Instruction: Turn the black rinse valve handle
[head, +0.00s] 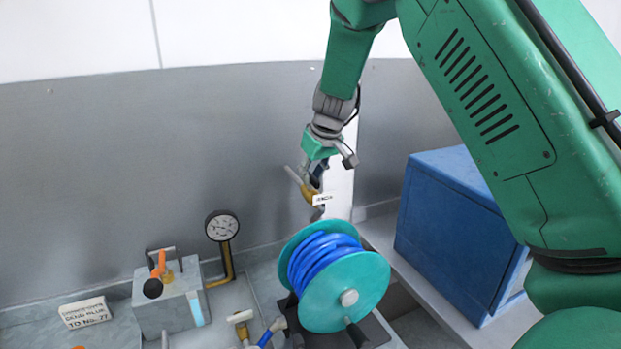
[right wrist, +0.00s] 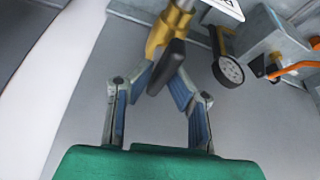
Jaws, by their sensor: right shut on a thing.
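The rinse valve has a brass body (head: 306,190) on an upright pipe beside a white post, with a small white tag (head: 321,199) on it. In the right wrist view its brass body (right wrist: 160,35) is at the top centre, and the black handle (right wrist: 168,68) extends down between my fingers. My right gripper (head: 316,178) is at the valve, and its fingers (right wrist: 163,82) are closed in on both sides of the black handle. Most of the handle is hidden by the gripper in the head view. My left gripper is not in view.
A hose reel (head: 345,289) with blue hose stands below the valve. A blue box (head: 455,230) sits on the bench at right. A pressure gauge (head: 221,226) and a grey block (head: 168,301) with an orange handle (head: 159,265) are at left. A grey wall (head: 120,180) stands behind.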

